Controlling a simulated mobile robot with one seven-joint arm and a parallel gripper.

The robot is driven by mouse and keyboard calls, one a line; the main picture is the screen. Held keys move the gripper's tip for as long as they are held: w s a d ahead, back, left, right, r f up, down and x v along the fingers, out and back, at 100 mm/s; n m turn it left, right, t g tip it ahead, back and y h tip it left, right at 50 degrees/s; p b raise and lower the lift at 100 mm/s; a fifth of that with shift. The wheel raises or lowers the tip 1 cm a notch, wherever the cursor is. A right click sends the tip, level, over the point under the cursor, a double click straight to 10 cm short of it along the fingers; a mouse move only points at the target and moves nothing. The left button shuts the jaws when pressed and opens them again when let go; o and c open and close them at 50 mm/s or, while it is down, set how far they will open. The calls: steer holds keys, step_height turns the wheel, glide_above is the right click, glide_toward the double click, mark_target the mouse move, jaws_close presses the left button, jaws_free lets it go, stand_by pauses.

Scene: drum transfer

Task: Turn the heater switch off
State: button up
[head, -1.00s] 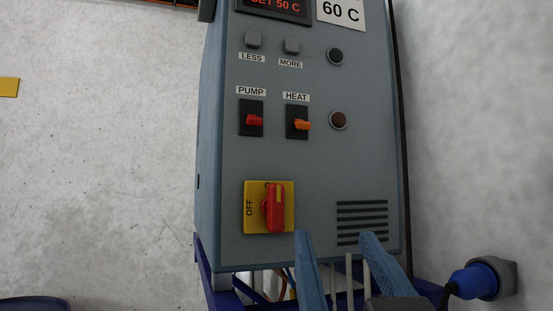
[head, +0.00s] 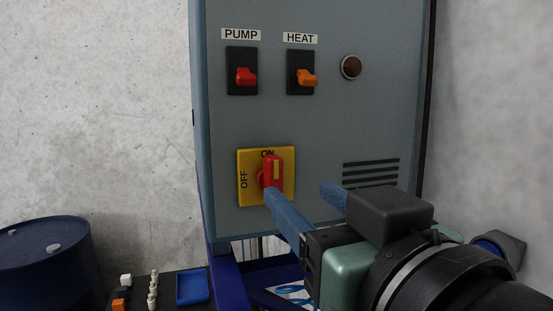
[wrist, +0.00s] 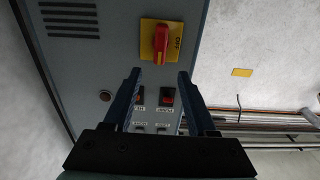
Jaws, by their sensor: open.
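The heater switch is the orange toggle (head: 307,77) under the HEAT label on the grey control cabinet (head: 230,125). The red pump toggle (head: 245,77) is left of it. Below them is a red rotary handle (head: 272,173) on a yellow plate, upright toward ON. My gripper (head: 302,190) is open and empty, in front of the cabinet below the HEAT switch. Its left finger overlaps the handle's lower end in the head view; contact cannot be told. In the wrist view the rotary handle (wrist: 161,40) shows beyond my open fingers (wrist: 158,76), and the HEAT switch (wrist: 139,95) between them.
A dark indicator lamp (head: 351,67) is right of the HEAT switch, with vent slots (head: 371,172) below. A blue drum (head: 45,255) stands at lower left, near a dark surface with a blue tray (head: 192,287). A blue plug (head: 490,247) is on the right wall.

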mark_target(276, 172)
steer(key=p+x, duration=0.3)
steer(key=x, duration=0.5)
steer(key=shift+w+a+f, duration=0.1)
steer(key=shift+w+a, duration=0.05)
steer(key=shift+w, duration=0.45)
jaws_close()
